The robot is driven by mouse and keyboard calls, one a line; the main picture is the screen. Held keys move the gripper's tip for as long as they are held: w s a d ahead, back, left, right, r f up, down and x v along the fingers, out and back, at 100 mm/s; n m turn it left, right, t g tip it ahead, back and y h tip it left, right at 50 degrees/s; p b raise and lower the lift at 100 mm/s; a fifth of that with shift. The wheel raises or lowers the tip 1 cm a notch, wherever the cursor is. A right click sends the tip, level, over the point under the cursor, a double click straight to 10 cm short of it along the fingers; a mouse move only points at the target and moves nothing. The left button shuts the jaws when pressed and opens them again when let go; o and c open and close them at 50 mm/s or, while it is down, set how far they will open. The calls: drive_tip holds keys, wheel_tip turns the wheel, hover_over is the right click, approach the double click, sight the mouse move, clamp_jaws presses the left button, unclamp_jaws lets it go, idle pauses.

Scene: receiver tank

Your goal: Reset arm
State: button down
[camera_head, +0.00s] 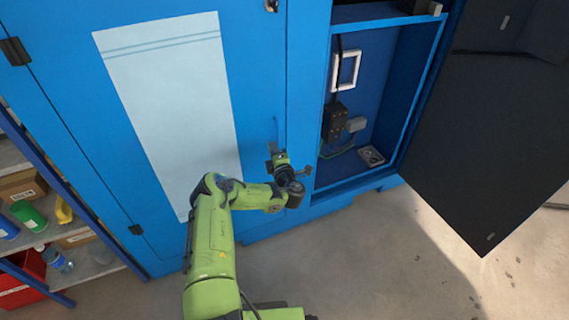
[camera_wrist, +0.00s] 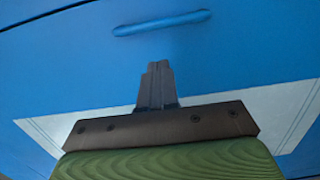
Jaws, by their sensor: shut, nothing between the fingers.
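My green arm reaches up to the front of a blue cabinet (camera_head: 262,60). My gripper (camera_head: 273,148) is close to the closed left door, by its right edge. In the wrist view my gripper (camera_wrist: 157,66) has its dark fingers together, with nothing between them. A blue bar handle (camera_wrist: 162,23) on the door lies just beyond the fingertips in that view, apart from them in the picture. The handle (camera_head: 277,128) also shows faintly above my gripper in the head view. A pale panel (camera_head: 165,95) is on the door.
The right compartment (camera_head: 375,110) is open, with a white frame, dark boxes and cables inside. Its dark door (camera_head: 490,130) stands swung out to the right. A shelf (camera_head: 70,245) with bottles and boxes stands at left. The concrete floor (camera_head: 370,260) at lower right is clear.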

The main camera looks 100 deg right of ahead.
drive_tip(key=s+p+v, duration=0.1)
drive_tip(key=v, duration=0.6)
